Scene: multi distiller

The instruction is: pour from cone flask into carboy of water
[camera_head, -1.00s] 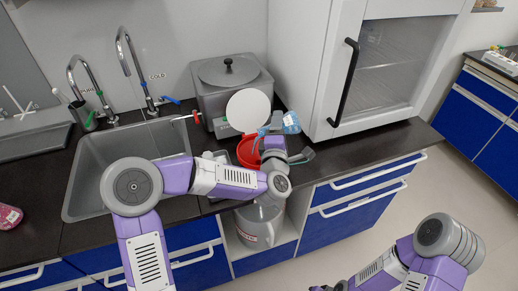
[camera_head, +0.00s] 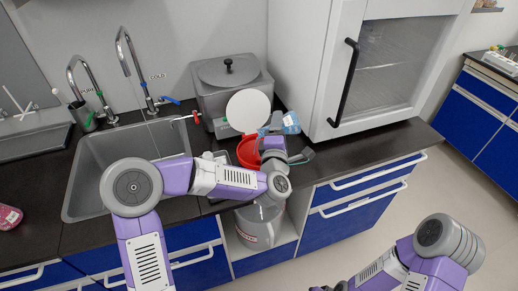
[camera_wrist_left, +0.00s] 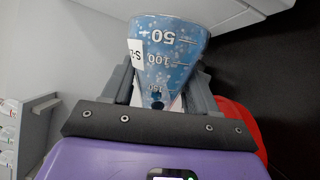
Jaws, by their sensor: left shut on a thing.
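The cone flask (camera_wrist_left: 168,50), clear with white graduation marks and blue contents, is held by my left gripper (camera_wrist_left: 160,92). In the wrist view its narrow part lies between the two grey fingers and its wide base points away from me. In the head view the flask (camera_head: 291,122) shows small and blue beyond my left gripper (camera_head: 272,132). The carboy (camera_head: 257,228), pale and translucent, stands below the counter, partly hidden by my left arm. A red funnel-like piece (camera_head: 247,152) shows above it, partly behind my gripper; whether they touch is hidden. My right gripper lies outside the picture.
A grey water bath (camera_head: 229,85) stands behind the flask. A white cabinet (camera_head: 335,60) with a black handle rises close on the right. The sink (camera_head: 95,175) and its taps are on the left. The dark counter (camera_head: 365,145) is clear at right.

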